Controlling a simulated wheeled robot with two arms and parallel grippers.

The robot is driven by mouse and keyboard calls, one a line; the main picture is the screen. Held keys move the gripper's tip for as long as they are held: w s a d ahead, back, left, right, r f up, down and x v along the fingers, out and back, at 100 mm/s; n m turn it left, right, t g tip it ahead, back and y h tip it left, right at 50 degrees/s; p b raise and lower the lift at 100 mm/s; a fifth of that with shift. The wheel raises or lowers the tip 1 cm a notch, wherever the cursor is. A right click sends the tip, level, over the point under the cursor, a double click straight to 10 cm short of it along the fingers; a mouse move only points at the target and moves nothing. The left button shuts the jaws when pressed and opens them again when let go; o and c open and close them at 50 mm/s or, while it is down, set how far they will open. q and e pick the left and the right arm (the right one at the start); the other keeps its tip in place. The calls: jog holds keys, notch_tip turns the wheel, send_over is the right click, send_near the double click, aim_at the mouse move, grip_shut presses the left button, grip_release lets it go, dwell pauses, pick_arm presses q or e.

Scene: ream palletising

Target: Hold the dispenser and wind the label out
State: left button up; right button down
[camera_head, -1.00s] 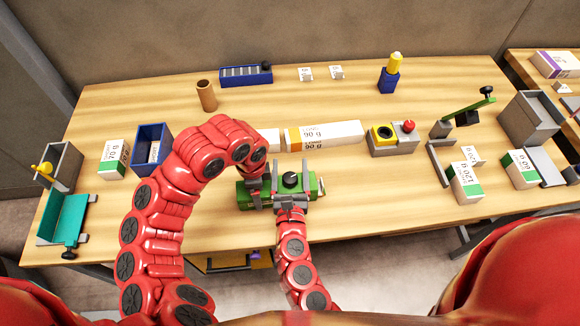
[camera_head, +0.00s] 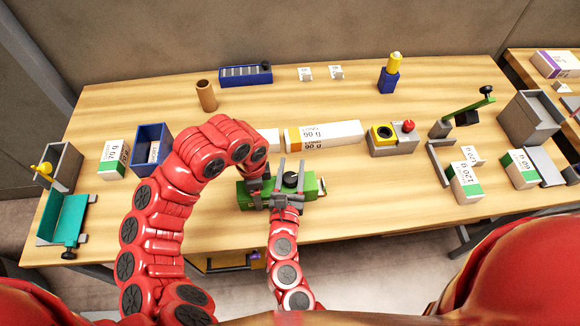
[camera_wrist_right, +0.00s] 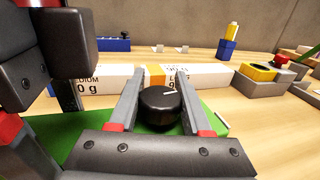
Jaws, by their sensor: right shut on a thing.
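The green dispenser (camera_head: 312,188) lies near the table's front edge, with a black knob (camera_head: 290,180) on top. In the right wrist view the knob (camera_wrist_right: 160,107) sits between the fingers of my right gripper (camera_wrist_right: 156,95), which is shut on it. In the head view my right gripper (camera_head: 291,178) reaches in from the front. My left gripper (camera_head: 256,188) is at the dispenser's left end; its fingertips are partly hidden, so its grip is unclear. A small pale piece, possibly the label (camera_head: 323,187), shows at the dispenser's right end.
A long 90 g ream (camera_head: 335,135) lies just behind the dispenser. Bare table lies right of the dispenser.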

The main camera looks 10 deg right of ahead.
jog(key=shift+s+d+f+m+g+h, duration=0.15)
jog(key=shift+m+g+h, duration=0.3)
jog(key=shift+m+h, duration=0.55)
jog(key=shift+s+d+r+m+g+h, duration=0.15)
jog(key=shift+m+g+h, duration=0.4)
jog(key=shift+h, duration=0.75)
jog(key=shift+w, duration=0.1)
jog(key=shift+c, duration=1.6)
grip_release()
jog(key=shift+y, duration=0.3)
